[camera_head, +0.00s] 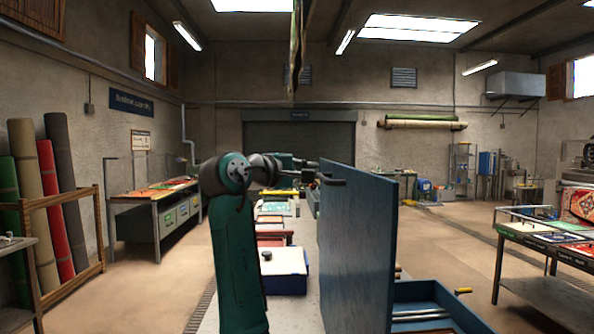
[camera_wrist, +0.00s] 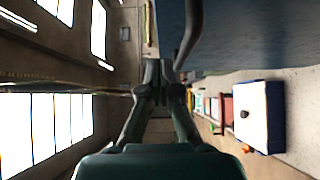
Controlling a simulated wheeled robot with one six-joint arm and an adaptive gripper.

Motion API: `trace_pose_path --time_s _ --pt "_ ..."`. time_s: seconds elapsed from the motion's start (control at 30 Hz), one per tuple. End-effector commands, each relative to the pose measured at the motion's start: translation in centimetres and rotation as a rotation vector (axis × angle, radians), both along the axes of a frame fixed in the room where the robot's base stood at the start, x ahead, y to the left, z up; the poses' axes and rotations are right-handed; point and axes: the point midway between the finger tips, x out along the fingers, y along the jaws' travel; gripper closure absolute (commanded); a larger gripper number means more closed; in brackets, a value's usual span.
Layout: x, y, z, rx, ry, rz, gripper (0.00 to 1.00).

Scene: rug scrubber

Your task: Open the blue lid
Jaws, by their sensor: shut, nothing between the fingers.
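The blue lid (camera_head: 358,245) stands upright as a tall panel in the head view, with its edge toward me. The blue box (camera_head: 440,322) lies open at its right, and rods show inside it. A dark handle (camera_head: 333,181) sits near the lid's top left edge. My gripper (camera_head: 313,170) is at the lid's left side, close to the handle. In the wrist view my gripper (camera_wrist: 162,72) is shut and empty. The handle (camera_wrist: 187,40) is beside the fingertips there, and the lid (camera_wrist: 265,38) fills the upper right. I cannot tell whether the fingers touch the handle.
A white-topped blue box (camera_head: 285,268) and other coloured items stand on the bench left of the lid. A table with printed sheets (camera_head: 560,240) is at the right. Rolled rugs (camera_head: 45,200) lean in a wooden rack at the left.

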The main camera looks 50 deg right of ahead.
Motion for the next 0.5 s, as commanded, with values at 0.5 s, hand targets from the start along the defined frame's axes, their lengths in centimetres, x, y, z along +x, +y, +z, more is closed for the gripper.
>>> trace_pose_path --time_s 0.5 --pt "-3.1 -5.3 0.0 0.000 -0.001 0.000 1.00"
